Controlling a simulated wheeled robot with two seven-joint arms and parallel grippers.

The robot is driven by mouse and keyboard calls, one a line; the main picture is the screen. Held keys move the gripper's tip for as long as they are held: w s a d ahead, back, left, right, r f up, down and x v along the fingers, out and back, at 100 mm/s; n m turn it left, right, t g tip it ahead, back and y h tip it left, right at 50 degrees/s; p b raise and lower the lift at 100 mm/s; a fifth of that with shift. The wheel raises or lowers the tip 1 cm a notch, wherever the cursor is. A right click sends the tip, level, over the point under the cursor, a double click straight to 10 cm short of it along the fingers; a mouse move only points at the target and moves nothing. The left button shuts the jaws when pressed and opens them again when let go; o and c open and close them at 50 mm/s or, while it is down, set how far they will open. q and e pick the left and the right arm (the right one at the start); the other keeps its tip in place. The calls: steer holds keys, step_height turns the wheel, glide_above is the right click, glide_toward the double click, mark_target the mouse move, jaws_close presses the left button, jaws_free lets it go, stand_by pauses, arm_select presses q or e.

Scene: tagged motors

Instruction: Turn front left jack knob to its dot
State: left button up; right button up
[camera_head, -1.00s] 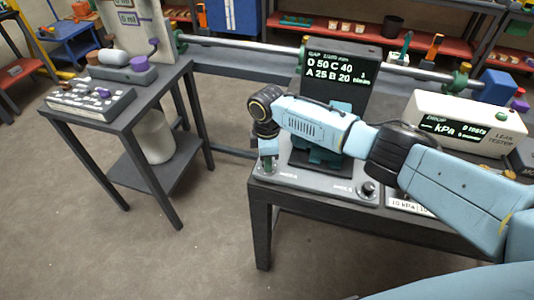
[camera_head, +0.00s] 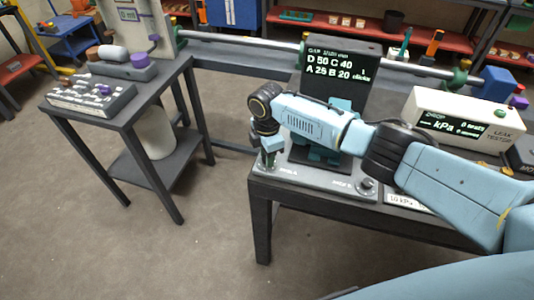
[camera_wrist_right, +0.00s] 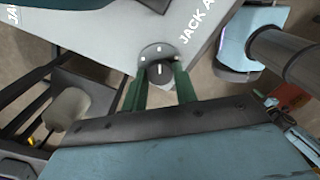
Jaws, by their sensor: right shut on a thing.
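The front left jack knob, marked JACK A, shows in the right wrist view (camera_wrist_right: 160,73) as a dark round knob with a white pointer line, on a light disc with small white dots. My right gripper (camera_head: 268,158) is over the front left corner of the grey jack plate (camera_head: 318,180). In the wrist view its green fingers (camera_wrist_right: 160,88) stand on both sides of the knob, shut on it. The fingers hide part of the knob and disc. In the head view the knob is mostly hidden by the gripper. My left gripper is not in view.
A second jack knob (camera_head: 367,186) sits right on the same plate. A dark display box (camera_head: 340,85) reading A 25 B 20 stands behind my forearm. A white leak tester (camera_head: 462,122) is at right. A side table (camera_head: 150,105) stands at left, with open floor between.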

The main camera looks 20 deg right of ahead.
steer(key=o, duration=1)
steer(key=shift+c, duration=0.2)
steer(key=shift+r, duration=0.15)
step_height(320, 180, up, 13)
steer(key=p, duration=0.1)
